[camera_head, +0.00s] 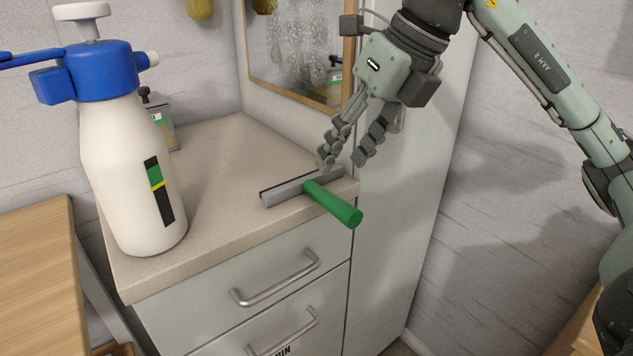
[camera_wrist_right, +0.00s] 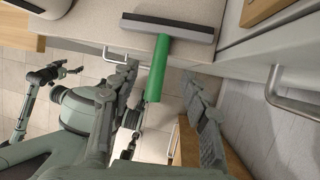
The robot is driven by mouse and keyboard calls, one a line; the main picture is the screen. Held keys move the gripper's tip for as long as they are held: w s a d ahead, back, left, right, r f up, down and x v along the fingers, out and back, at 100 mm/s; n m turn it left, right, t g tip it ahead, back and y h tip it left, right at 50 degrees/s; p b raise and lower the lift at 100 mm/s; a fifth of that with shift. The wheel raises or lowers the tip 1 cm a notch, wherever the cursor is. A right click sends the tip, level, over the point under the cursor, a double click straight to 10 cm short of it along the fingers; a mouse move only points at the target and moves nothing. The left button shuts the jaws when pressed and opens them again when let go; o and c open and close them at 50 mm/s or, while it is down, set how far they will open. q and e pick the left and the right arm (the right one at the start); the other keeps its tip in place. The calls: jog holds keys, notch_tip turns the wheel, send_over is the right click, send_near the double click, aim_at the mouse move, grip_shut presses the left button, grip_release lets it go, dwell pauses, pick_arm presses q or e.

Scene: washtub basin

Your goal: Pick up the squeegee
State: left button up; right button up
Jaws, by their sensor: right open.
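The squeegee lies on the counter near its front right corner in the head view. Its green handle (camera_head: 334,205) sticks out past the counter's front edge, and its grey head (camera_head: 286,190) rests on the top. My right gripper (camera_head: 342,161) is open just behind and above the squeegee's right end. In the right wrist view the green handle (camera_wrist_right: 158,70) points down between the two spread fingers of my right gripper (camera_wrist_right: 168,108), and the grey head (camera_wrist_right: 168,26) lies beyond them. The fingers do not look closed on it. My left gripper (camera_wrist_right: 70,70) shows small at the left of the wrist view.
A white spray bottle (camera_head: 125,165) with a blue top stands on the counter (camera_head: 225,160) to the left. A framed mirror (camera_head: 300,50) is behind. Drawers with metal handles (camera_head: 275,278) are below. A tall pale panel (camera_head: 415,190) borders the counter on the right.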

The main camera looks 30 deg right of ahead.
aim_at(329, 192)
jog(key=x, duration=0.6)
jog(key=shift+s+f, duration=0.25)
jog(key=shift+f, duration=0.15)
jog(key=shift+w+a+f, duration=0.1)
pick_arm(q)
jog(key=shift+s+a+r, duration=0.1)
jog(key=shift+a+r, duration=0.1)
jog(key=shift+r, duration=0.75)
jog(key=shift+s+f+b, duration=0.1)
jog(key=shift+f+b, duration=0.4)
jog(key=shift+b, duration=0.05)
pick_arm(e)
jog(key=shift+f, duration=0.25)
pick_arm(q)
jog(key=shift+w+d+r, duration=0.1)
jog(key=shift+w+r, duration=0.05)
jog(key=shift+w, duration=0.1)
pick_arm(e)
jog(key=shift+c, duration=0.9)
jog(key=c, duration=0.7)
pick_arm(q)
jog(key=shift+r, duration=0.1)
pick_arm(e)
grip_shut()
